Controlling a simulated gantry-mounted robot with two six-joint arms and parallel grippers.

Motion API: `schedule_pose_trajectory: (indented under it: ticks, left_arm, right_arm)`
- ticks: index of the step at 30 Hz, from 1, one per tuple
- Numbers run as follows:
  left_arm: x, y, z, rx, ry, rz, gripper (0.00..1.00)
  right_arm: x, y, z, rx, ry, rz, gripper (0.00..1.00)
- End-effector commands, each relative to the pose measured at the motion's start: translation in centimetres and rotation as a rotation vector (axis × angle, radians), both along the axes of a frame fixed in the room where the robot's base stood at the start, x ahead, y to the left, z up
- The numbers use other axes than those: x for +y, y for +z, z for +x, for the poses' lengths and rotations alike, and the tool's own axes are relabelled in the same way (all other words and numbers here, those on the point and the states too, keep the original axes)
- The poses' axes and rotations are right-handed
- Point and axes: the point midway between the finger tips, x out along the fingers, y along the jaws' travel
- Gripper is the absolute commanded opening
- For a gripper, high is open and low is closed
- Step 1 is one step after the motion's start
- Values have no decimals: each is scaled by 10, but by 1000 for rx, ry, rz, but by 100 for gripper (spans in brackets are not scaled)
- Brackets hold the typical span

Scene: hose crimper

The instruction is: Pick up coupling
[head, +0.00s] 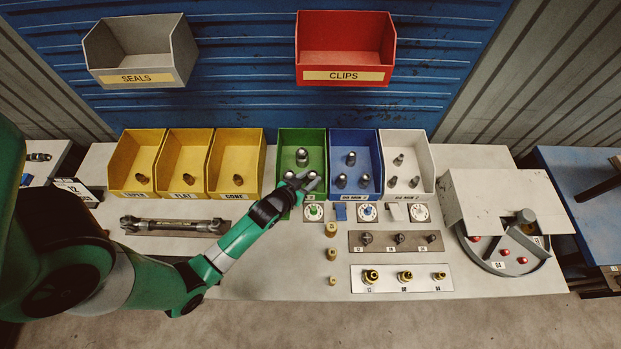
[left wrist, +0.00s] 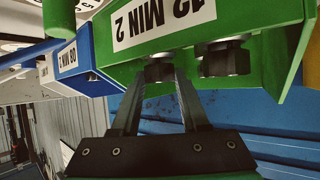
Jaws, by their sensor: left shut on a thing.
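The green bin (head: 313,140) holds grey metal couplings. One coupling (head: 302,157) stands clear towards the back of the bin. My left gripper (head: 305,180) reaches over the front of the green bin. In the left wrist view, its fingers (left wrist: 158,78) are shut on a dark hex-ended coupling (left wrist: 159,68) just past the bin's labelled edge. Another coupling (left wrist: 226,58) is beside it, clear of the fingers. The upper part of the held coupling is hidden behind the bin wall in that view. My right gripper is not in view.
A blue bin (head: 352,138) and a white bin (head: 405,140) with more fittings stand to the right. Yellow bins (head: 235,150) stand to the left. Dials (head: 367,212), brass fittings (head: 331,229) and plates with fittings (head: 360,283) lie in front. A round fixture (head: 510,262) is at right.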

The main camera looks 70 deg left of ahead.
Motion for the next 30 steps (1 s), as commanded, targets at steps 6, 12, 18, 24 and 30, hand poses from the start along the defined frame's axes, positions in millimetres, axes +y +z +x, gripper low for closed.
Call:
schedule_pose_trajectory:
  ticks: [6, 12, 18, 24, 30]
  left_arm:
    - [0, 29, 1, -5, 0, 2, 0]
    - [1, 87, 1, -8, 0, 4, 0]
    - [1, 145, 1, -8, -1, 5, 0]
    - [0, 176, 1, -4, 0, 1, 0]
    - [0, 180, 0, -3, 1, 1, 0]
  right_arm:
    - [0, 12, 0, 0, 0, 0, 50]
    - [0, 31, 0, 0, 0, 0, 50]
    - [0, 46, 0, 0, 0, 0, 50]
    - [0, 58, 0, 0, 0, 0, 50]
    - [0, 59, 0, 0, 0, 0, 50]
